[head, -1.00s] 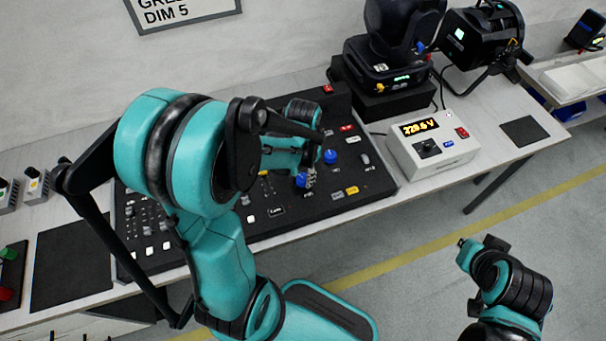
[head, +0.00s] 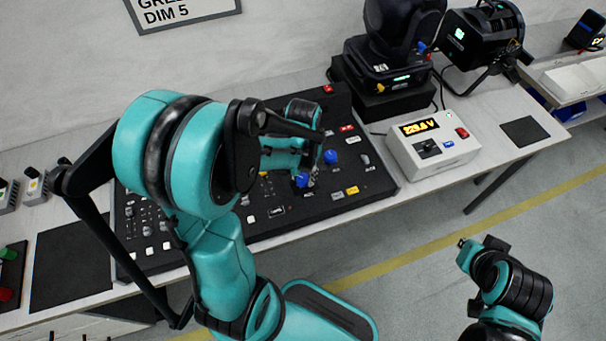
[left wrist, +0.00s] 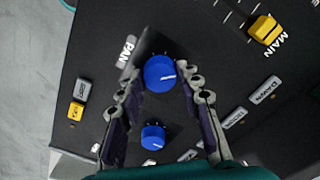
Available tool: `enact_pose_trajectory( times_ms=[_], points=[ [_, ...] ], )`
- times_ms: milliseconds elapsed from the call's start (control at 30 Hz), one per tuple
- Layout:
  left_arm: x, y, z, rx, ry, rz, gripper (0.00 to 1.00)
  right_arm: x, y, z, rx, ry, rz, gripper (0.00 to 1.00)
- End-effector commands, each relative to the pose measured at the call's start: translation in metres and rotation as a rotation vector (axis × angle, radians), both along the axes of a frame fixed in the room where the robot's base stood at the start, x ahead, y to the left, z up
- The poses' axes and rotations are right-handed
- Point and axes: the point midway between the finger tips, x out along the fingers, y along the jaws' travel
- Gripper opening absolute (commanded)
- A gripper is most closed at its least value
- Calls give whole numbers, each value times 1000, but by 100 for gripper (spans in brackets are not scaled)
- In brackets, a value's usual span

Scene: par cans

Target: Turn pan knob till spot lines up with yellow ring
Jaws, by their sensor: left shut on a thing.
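The pan knob is a blue round knob with a white pointer mark, beside a PAN label. It shows in the left wrist view (left wrist: 160,72) and in the head view (head: 302,180), on a black control desk (head: 360,195). My left gripper (left wrist: 162,84) reaches down over the desk and is shut on the pan knob, one finger on each side. It is partly hidden by my own arm in the head view (head: 312,178). No light spot or yellow ring shows in these frames. My right arm is at the lower right, with no fingers visible.
A second blue knob (head: 330,157) sits close to the pan knob. A yellow MAIN fader (left wrist: 264,29) is on the desk. A white voltage meter box (head: 432,148) stands right of the desk. A moving-head light (head: 388,65) and a par can (head: 482,40) stand behind.

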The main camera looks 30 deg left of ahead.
Motion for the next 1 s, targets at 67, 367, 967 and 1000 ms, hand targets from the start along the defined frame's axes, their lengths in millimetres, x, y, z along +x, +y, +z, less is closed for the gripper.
enact_pose_trajectory(
  times_ms=[67,367,967,1000],
  points=[
    [0,0,0,-1,1,-1,6,0,0,0,0,0,0,0],
    [0,0,0,0,1,-1,56,0,0,0,0,0,0,0],
    [0,0,75,0,1,-1,56,0,0,0,0,0,0,0],
    [0,0,82,0,1,-1,56,0,0,0,0,0,0,0]
  ],
)
